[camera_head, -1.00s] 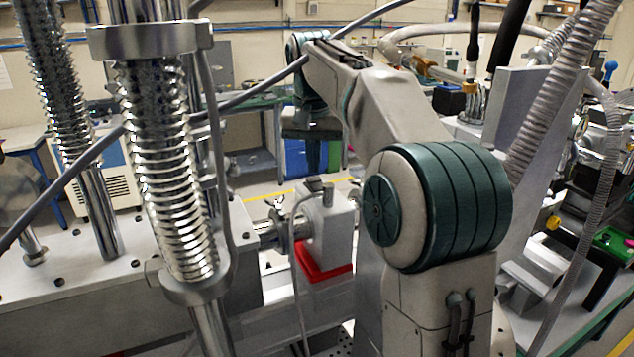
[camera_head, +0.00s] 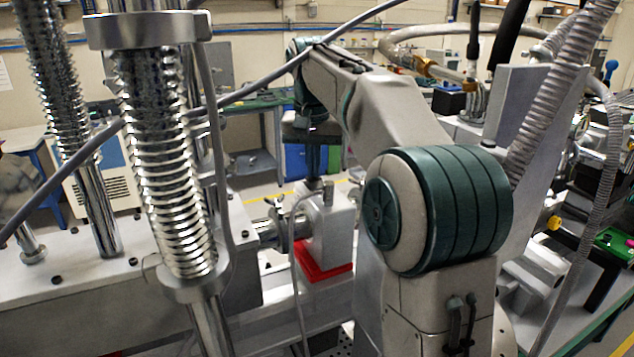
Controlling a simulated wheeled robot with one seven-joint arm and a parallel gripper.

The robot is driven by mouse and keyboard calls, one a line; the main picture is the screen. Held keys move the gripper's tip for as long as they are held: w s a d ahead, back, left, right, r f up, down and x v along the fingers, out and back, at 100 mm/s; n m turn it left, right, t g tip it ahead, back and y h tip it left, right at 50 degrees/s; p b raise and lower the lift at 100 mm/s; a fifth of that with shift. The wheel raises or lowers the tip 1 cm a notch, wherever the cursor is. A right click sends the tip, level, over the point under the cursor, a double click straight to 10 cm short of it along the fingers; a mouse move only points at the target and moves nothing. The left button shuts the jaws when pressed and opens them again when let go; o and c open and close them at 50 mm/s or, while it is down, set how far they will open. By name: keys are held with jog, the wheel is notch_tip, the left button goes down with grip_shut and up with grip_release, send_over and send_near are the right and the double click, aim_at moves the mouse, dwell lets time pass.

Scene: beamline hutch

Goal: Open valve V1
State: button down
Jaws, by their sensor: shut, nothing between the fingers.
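A pale grey valve-like block (camera_head: 332,228) stands on a red base (camera_head: 322,270) in the middle of the head view, joined on its left to a metal flange (camera_head: 290,225). A small metal post (camera_head: 328,192) rises from its top. I read no V1 label, so I cannot tell whether this is V1. My arm reaches away from me and bends down at its far end. My gripper (camera_head: 313,183) is small and dark there, shut and pointing down, close to the top of the block. Whether it touches is too small to tell.
Shiny ribbed metal columns (camera_head: 165,165) fill the left front on a grey slab (camera_head: 130,235). A grey cable (camera_head: 245,92) crosses diagonally. A ribbed hose (camera_head: 548,95) and equipment crowd the right. Blue bins (camera_head: 300,160) stand behind on the floor.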

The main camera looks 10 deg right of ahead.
jog(key=shift+f, duration=0.25)
jog(key=shift+r, duration=0.1)
notch_tip(320, 180, up, 7)
jog(key=p, duration=0.7)
dwell(0.4)
